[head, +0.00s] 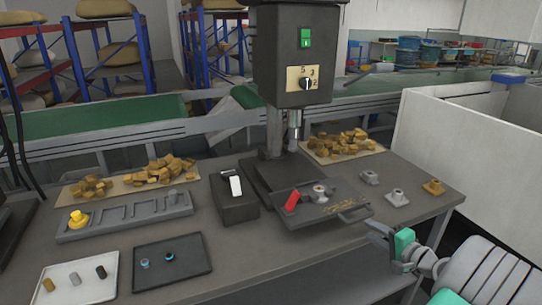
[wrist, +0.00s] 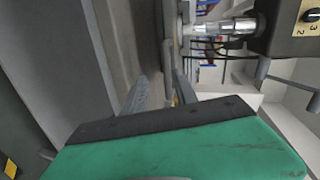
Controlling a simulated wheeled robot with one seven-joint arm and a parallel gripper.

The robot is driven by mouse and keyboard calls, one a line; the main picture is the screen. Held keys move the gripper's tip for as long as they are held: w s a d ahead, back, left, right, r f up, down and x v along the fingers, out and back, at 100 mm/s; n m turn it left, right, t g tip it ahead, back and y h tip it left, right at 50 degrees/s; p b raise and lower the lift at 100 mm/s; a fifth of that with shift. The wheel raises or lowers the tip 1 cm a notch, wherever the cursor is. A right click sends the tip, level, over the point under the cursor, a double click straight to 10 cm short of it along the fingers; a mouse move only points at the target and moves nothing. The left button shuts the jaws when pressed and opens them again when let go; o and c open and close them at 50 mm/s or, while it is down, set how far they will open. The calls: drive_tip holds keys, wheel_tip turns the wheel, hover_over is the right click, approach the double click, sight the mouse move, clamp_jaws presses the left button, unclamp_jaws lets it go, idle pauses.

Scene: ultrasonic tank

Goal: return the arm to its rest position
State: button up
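My gripper (head: 383,246) is at the front right of the workbench, near its front edge. It has a green body (wrist: 180,150) and grey fingers, which stand apart in the wrist view (wrist: 160,92) with nothing clearly held between them. I cannot tell whether a finger touches the handle or the bench edge. My arm comes in from the lower right.
Small grey fittings (head: 397,197) and a yellow one (head: 433,187) lie to the right. Trays (head: 185,285) stand at left. A white partition (head: 470,145) rises behind the right side.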

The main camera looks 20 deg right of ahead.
drive_tip(key=s+a+f+n+g+y, duration=0.1)
drive_tip(key=s+a+f+g, duration=0.2)
drive_tip(key=f, duration=0.4)
drive_tip(key=s+a+f+n+g, duration=0.1)
drive_tip(key=s+f+n+g, duration=0.15)
drive_tip(key=s+f, duration=0.35)
drive_tip(key=s+a+f+g+y, duration=0.1)
drive_tip(key=s+a+f+g, duration=0.15)
drive_tip(key=s, duration=0.25)
drive_tip(key=s+a+f+g+y, duration=0.1)
drive_tip(key=s+a+f+g, duration=0.1)
drive_tip(key=s+a+g, duration=0.3)
drive_tip(key=s+a+r+n+g+h+p, duration=0.25)
drive_tip(key=a+r, duration=0.35)
drive_tip(key=r, duration=0.3)
drive_tip(key=w+a+r+n+t+p, duration=0.1)
drive_tip(key=w+a+r+n, duration=0.4)
drive_tip(key=a+r, duration=0.2)
drive_tip(key=w+a+r+n+t+h+p, duration=0.1)
drive_tip(key=w+a+r+n, duration=0.4)
drive_tip(key=a, duration=0.6)
wheel_tip(320, 180, up, 2)
drive_tip(key=shift+w+a+r+t+p, duration=0.1)
drive_tip(key=shift+w+a+t+p, duration=0.1)
drive_tip(key=shift+w+t+p, duration=0.4)
drive_tip(key=shift+w+h, duration=0.1)
drive_tip(key=shift+h, duration=0.15)
